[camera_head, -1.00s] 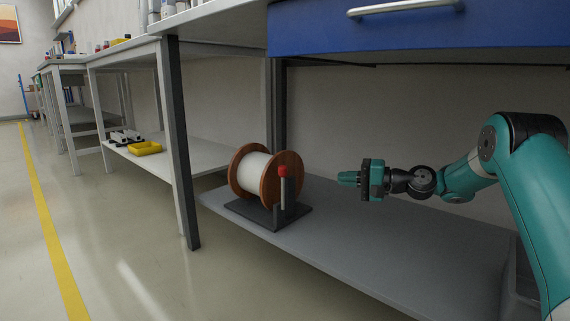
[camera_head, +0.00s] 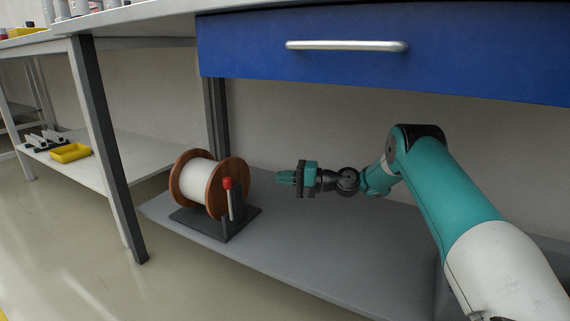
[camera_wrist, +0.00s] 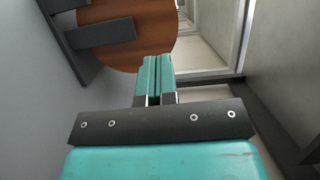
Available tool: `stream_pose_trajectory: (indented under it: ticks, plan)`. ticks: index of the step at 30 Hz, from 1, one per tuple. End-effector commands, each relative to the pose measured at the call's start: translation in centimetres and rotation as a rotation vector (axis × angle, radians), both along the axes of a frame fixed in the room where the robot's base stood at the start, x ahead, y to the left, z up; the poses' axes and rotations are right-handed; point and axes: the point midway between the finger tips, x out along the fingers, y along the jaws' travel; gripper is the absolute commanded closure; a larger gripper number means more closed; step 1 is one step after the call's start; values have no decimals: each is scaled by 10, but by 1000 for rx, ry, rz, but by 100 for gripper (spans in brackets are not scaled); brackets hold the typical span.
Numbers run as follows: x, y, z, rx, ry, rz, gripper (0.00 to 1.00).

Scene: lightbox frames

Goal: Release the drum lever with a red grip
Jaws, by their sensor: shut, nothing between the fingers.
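The drum (camera_head: 196,180) is a reel with brown wooden flanges and a white winding. It stands on a dark base plate (camera_head: 240,220) on the grey lower shelf. The lever (camera_head: 233,205) is a pale upright bar in front of the right flange, topped by a red grip (camera_head: 227,183). My gripper (camera_head: 284,178) is to the right of the drum, apart from it, pointing left towards it. In the wrist view my gripper's teal fingers (camera_wrist: 155,76) are together and empty. The brown flange (camera_wrist: 130,35) shows beyond them; the red grip is not visible there.
The grey shelf (camera_head: 330,270) is clear right of the drum. A blue drawer (camera_head: 380,62) with a silver handle hangs above. A dark table leg (camera_head: 108,150) stands left of the drum. A yellow bin (camera_head: 70,153) sits on a farther shelf.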

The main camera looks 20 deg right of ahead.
Motion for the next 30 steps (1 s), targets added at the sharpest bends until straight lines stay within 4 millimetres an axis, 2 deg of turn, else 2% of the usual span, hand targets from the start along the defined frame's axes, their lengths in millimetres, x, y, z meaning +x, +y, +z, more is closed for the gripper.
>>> stream_pose_trajectory:
  ticks: [1,13,15,25,30]
  plan:
    - [0,1,8,2,2,0,100]
    - [-1,10,4,0,0,0,100]
    - [8,23,-6,-1,-5,5,100]
    - [46,74,-7,-1,-7,3,100]
    - [39,98,-6,0,-3,1,100]
